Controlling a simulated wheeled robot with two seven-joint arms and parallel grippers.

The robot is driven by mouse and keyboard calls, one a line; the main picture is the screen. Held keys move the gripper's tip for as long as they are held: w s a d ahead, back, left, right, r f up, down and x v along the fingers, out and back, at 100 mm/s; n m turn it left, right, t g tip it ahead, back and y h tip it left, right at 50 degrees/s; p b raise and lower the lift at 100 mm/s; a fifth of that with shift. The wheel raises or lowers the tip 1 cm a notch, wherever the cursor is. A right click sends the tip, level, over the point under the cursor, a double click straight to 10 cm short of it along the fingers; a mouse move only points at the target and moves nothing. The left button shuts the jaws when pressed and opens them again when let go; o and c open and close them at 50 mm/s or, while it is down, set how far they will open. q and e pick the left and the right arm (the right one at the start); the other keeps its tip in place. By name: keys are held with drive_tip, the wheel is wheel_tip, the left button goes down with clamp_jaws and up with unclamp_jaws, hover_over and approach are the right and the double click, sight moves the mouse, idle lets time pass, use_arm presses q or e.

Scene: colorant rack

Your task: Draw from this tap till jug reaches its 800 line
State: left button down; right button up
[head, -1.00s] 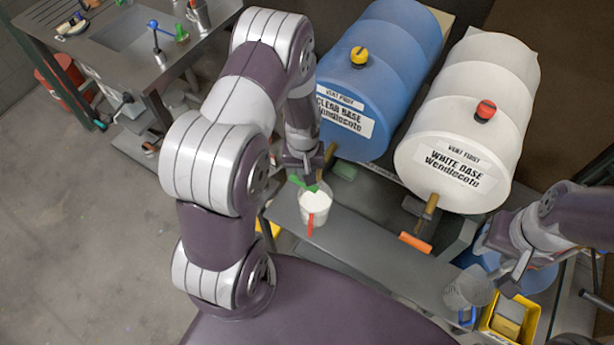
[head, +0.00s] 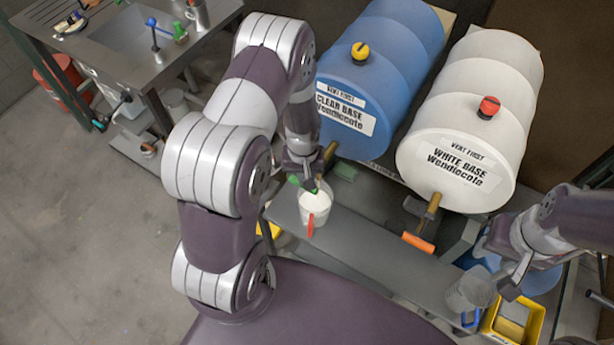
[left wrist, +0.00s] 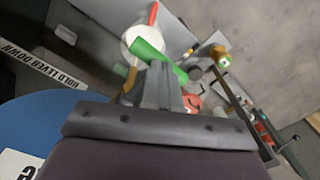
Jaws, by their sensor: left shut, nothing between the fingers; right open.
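A jug (head: 313,207) with a red handle and a whitish top stands on the grey shelf below the blue drum's tap. It also shows in the left wrist view (left wrist: 136,38); its fill level and marks cannot be read. My left gripper (head: 305,178) is shut and empty against or right beside the tap's green lever (head: 294,180). In the left wrist view the green lever (left wrist: 148,53) lies just beyond my finger tips (left wrist: 163,85); contact is unclear. My right gripper (head: 512,284) is open beside a clear jug (head: 470,292) with a blue handle.
The blue drum (head: 384,65), marked clear base, has a yellow cap. The white drum (head: 470,130) has a red cap and an orange-ended tap lever (head: 418,242). A yellow bin (head: 512,322) stands at lower right. A sink bench (head: 110,50) is at upper left.

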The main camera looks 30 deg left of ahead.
use_arm(q)
drive_tip(key=shift+f, duration=0.2)
wheel_tip(320, 180, up, 9)
drive_tip(key=p, duration=0.7)
drive_tip(key=shift+f, duration=0.15)
idle(0.5)
idle(0.6)
drive_tip(key=s+d+r+m+t+b, duration=0.1)
drive_tip(key=s+d+r+m+b, duration=0.4)
drive_tip(key=s+r+b, duration=0.3)
drive_tip(key=shift+s+d+b, duration=0.15)
drive_tip(key=shift+s+b, duration=0.3)
drive_tip(key=shift+b, duration=0.75)
